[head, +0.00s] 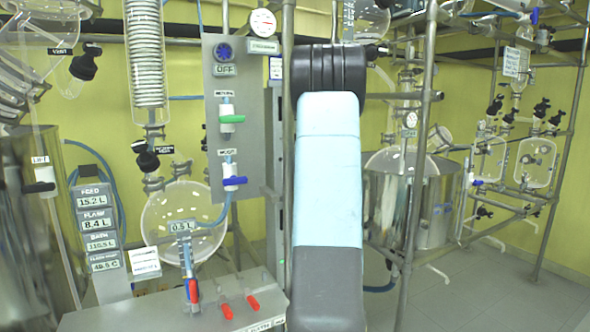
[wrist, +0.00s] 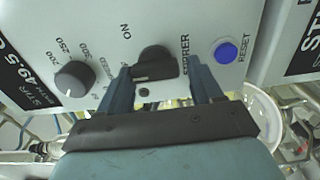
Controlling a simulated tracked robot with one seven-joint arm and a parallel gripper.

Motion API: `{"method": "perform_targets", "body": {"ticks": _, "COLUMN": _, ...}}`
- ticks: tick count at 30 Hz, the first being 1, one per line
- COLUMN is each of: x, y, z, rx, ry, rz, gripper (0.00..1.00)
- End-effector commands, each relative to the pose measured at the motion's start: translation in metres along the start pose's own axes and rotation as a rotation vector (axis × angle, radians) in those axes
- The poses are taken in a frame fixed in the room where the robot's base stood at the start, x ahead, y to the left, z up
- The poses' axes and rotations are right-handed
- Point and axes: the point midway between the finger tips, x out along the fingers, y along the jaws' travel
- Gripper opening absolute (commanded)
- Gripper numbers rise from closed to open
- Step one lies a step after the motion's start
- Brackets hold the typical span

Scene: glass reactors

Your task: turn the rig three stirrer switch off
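The stirrer switch (wrist: 155,62), a black rotary knob, sits on a pale panel (wrist: 185,20) in the wrist view. The panel reads "ON" to its upper left and "STIRRER" beside it, the word partly covered. My gripper (wrist: 160,72) is open, its two blue fingers on either side of the knob. The left fingertip is very near the knob's left end; a gap shows on the right. I cannot tell whether either finger touches it. No rig number is readable. In the head view my arm covers the middle, and the gripper and switch are hidden.
A numbered dial knob (wrist: 75,78) is left of the switch and a blue reset button (wrist: 226,52) is right of it, close to the right finger. In the head view, metal frame posts (head: 420,150) and a glass vessel (head: 185,220) flank my arm.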

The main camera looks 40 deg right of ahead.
Motion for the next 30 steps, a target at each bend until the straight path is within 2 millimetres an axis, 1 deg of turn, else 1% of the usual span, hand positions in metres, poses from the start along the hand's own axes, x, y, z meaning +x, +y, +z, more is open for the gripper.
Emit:
{"method": "perform_targets", "body": {"ticks": 1, "x": 0.000, "y": -0.002, "z": -0.001, "rx": 0.001, "ry": 0.002, "rz": -0.004, "gripper": 0.64}}
{"method": "perform_targets", "body": {"ticks": 6, "x": 0.001, "y": 0.000, "z": 0.000, "rx": 0.001, "ry": 0.001, "rz": 0.000, "gripper": 0.80}}
{"method": "perform_targets", "body": {"ticks": 14, "x": 0.000, "y": 0.002, "z": 0.001, "rx": 0.000, "ry": -0.001, "rz": 0.004, "gripper": 0.81}}
{"method": "perform_targets", "body": {"ticks": 17, "x": -0.005, "y": 0.003, "z": 0.001, "rx": 0.000, "ry": -0.001, "rz": 0.005, "gripper": 0.81}}
{"method": "perform_targets", "body": {"ticks": 20, "x": -0.017, "y": 0.003, "z": 0.001, "rx": 0.000, "ry": -0.002, "rz": 0.005, "gripper": 0.81}}
{"method": "perform_targets", "body": {"ticks": 23, "x": -0.035, "y": 0.003, "z": 0.001, "rx": 0.000, "ry": -0.002, "rz": 0.005, "gripper": 0.81}}
{"method": "perform_targets", "body": {"ticks": 30, "x": -0.083, "y": 0.001, "z": 0.001, "rx": 0.000, "ry": -0.002, "rz": 0.003, "gripper": 0.81}}
